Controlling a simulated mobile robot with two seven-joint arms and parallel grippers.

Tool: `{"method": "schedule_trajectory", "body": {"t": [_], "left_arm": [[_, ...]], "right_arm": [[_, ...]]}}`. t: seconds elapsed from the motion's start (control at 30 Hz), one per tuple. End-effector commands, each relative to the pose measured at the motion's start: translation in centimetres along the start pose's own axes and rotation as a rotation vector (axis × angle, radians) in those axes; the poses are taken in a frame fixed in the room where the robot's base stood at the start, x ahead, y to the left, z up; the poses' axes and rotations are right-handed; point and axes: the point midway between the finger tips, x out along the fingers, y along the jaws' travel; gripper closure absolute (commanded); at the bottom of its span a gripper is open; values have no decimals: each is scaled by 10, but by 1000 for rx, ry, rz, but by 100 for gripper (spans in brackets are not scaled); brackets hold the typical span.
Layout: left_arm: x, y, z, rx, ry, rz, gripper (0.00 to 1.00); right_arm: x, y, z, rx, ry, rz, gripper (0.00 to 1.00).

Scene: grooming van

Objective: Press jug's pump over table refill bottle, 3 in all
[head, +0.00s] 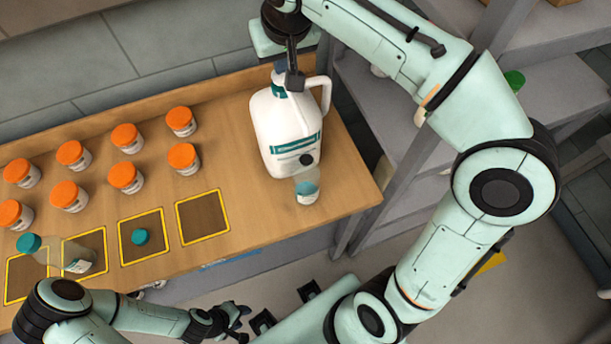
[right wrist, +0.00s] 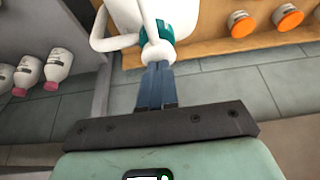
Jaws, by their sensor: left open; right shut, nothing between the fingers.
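The white jug (head: 285,135), with a teal label and teal collar, stands upright near the table's right end. Its pump head (right wrist: 158,50) is at the fingertips of my right gripper (head: 294,82), which also shows in the right wrist view (right wrist: 157,88). That gripper is shut and empty, at the top of the pump; contact is hard to tell. The clear refill bottle (head: 307,188) stands upright close in front of the jug. A dark round spot is just above it; I cannot tell what it is. My left gripper (head: 232,322) is open and empty, off the table's front edge.
Several orange-lidded jars (head: 125,137) stand left of the jug. Grey shelves (head: 395,130) are to the right.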

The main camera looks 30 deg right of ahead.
Motion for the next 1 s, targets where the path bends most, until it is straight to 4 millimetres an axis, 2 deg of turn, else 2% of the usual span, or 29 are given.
{"method": "schedule_trajectory", "body": {"t": [0.17,0.67,1.0], "left_arm": [[-3,2,-1,1,2,1,57],[-27,14,-13,7,19,7,57],[-27,14,-13,7,19,7,57]], "right_arm": [[0,0,0,-2,-10,2,100],[-25,0,-11,-1,-6,0,100],[-26,0,-11,-1,-5,0,100]]}}
